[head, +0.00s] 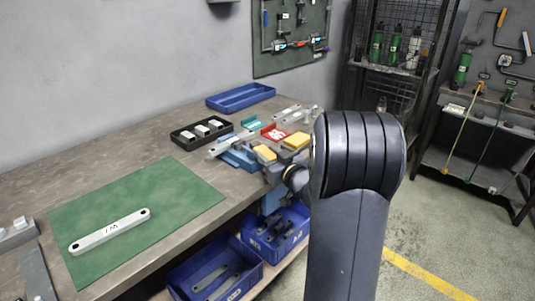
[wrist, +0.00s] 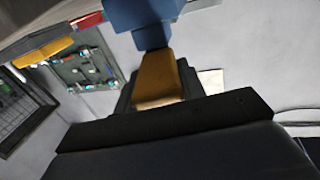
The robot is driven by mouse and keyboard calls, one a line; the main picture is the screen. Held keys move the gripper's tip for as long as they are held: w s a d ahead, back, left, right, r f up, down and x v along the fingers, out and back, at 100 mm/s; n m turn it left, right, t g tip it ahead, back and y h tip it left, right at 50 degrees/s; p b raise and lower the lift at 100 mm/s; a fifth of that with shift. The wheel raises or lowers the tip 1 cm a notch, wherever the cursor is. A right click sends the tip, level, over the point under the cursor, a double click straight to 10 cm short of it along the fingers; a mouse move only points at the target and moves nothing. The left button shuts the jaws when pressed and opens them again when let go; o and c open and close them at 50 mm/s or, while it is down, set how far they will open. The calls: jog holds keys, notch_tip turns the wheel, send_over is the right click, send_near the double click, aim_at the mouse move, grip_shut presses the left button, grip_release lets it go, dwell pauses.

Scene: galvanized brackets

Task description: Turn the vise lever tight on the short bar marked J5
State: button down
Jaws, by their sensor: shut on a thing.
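The blue vise (head: 238,158) stands at the bench's right edge, with yellow-orange blocks (head: 265,153) beside it. A grey bar (head: 226,145) lies at the vise; no mark on it can be read. In the wrist view my gripper (wrist: 158,88) is shut around a yellow-orange piece (wrist: 157,75), which looks like the vise lever, just below a blue body (wrist: 145,18). In the head view my arm hides most of the gripper and the lever.
A black tray (head: 187,143) with light blocks and an empty blue tray (head: 240,97) stand behind the vise. Blue bins (head: 212,276) with parts sit below the bench. A rack (head: 398,65) and a tool stand are at right. The mat's far part is clear.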

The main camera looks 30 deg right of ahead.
jog(key=n+y+p, duration=0.1)
jog(key=d+y+p, duration=0.1)
jog(key=shift+w+d+r+n+y, duration=0.15)
jog(key=shift+r+n+y, duration=0.05)
jog(key=shift+n+y, duration=0.2)
jog(key=shift+d+f+n+g+y+p, duration=0.2)
jog(key=shift+n+g+y+p, duration=0.3)
jog(key=shift+y, duration=0.4)
jog(key=c, duration=0.9)
grip_release()
jog(key=v, duration=1)
jog(key=shift+s+b, duration=0.3)
jog(key=shift+w, duration=0.1)
